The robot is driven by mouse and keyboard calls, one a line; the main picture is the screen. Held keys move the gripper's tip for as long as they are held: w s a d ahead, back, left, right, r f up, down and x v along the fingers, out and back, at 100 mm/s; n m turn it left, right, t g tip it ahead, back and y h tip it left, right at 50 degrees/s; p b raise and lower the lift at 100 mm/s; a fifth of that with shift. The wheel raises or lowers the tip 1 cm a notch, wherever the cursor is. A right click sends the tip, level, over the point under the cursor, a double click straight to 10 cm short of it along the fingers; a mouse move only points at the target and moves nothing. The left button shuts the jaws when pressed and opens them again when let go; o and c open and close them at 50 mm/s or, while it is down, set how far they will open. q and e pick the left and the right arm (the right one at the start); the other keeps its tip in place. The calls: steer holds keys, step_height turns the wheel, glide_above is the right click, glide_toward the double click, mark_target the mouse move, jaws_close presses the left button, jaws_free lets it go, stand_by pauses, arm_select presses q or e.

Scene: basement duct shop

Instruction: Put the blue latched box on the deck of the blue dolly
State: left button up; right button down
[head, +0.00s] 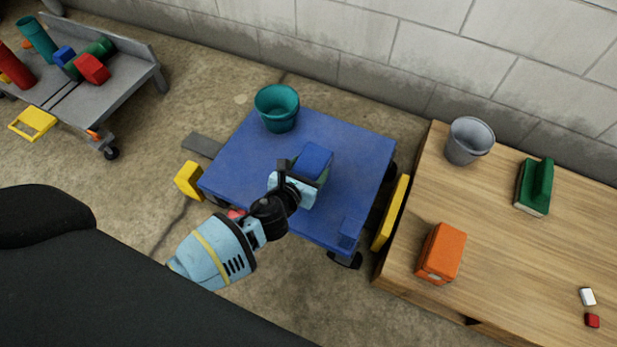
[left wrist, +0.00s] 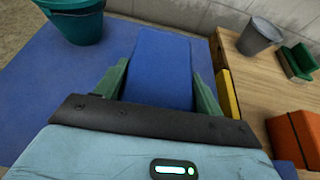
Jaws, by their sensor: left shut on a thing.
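The blue box (head: 314,159) is in my left gripper (head: 305,172), over the middle of the blue dolly's deck (head: 245,156). In the left wrist view the box (left wrist: 160,68) fills the space between the two green fingers of my left gripper (left wrist: 160,90), which are shut on its sides. I cannot tell whether the box touches the deck, and its latch does not show. A teal bucket (head: 278,107) stands on the deck's far left part; it also shows in the left wrist view (left wrist: 76,22). My right gripper is not in view.
A wooden table (head: 500,245) at the right holds a grey bucket (head: 469,140), a green object (head: 534,187), an orange box (head: 441,253) and small white and red pieces. A grey cart (head: 118,85) with several items stands at the far left. A block wall runs behind.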

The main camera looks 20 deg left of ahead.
arm_select(q)
steer(key=shift+f, duration=0.25)
step_height(320, 180, down, 3)
steer(key=b, duration=0.3)
steer(key=shift+f, duration=0.1)
steer(key=o, duration=1.2)
steer(key=shift+f, duration=0.1)
steer(key=shift+o, duration=0.2)
